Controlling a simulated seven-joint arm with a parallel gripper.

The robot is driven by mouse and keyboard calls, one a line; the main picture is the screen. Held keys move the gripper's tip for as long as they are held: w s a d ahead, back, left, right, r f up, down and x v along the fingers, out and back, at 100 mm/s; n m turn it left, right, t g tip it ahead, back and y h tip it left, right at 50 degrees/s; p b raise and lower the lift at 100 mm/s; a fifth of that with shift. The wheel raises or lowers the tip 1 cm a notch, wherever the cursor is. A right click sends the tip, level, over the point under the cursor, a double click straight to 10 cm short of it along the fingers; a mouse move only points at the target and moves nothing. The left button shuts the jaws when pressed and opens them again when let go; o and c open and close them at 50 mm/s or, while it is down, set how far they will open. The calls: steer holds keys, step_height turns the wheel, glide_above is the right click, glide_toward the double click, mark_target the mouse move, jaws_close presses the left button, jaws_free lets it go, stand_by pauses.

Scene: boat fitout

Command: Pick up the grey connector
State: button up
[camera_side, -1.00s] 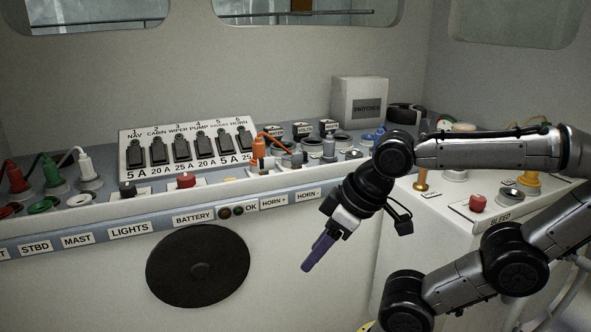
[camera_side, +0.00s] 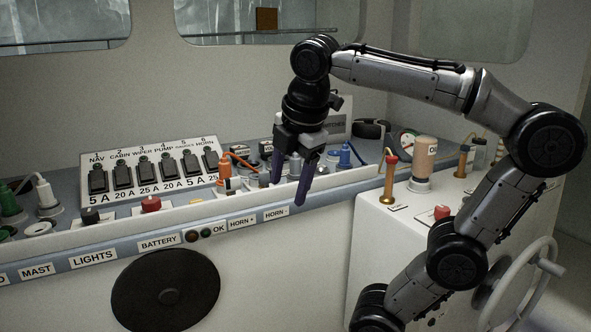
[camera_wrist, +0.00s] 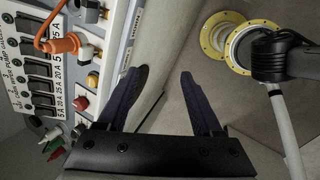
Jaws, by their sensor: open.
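The grey connector (camera_side: 294,168) stands upright on the panel ledge, right of the orange connector (camera_side: 224,171) and left of the blue connector (camera_side: 345,156). In the side view it shows partly between my fingers, which hide much of it. My gripper (camera_side: 289,191) points down with its two purple fingers apart and nothing held. It appears nearer the camera than the connector, in front of the ledge; the exact gap is unclear. In the wrist view my gripper (camera_wrist: 165,74) is open over the panel's front face and floor. I cannot make out the grey connector there.
A row of switches (camera_side: 147,170) stands left of the connectors. The ledge has a raised white front lip (camera_side: 190,213). A bleed cabinet with a brass-coloured post (camera_side: 390,180) and a handwheel (camera_side: 520,285) stands right. The orange connector's cable arches close by.

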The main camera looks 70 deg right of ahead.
steer(key=w+d+r+n+g+h, duration=0.2)
steer(key=w+d+r+n+g, duration=0.15)
steer(key=d+r, duration=0.55)
steer(key=m+g, duration=0.1)
steer(key=m, duration=0.1)
glide_toward(294, 158)
steer(key=shift+y, duration=0.4)
steer(key=x, duration=0.5)
steer(key=shift+s+d, duration=0.4)
steer(key=shift+d, duration=0.05)
steer(key=shift+w+x, duration=0.2)
steer(key=shift+x, duration=1.3)
steer(key=shift+w+x, duration=0.2)
steer(key=shift+x, duration=1.25)
steer(key=shift+a, duration=0.1)
jaws_close()
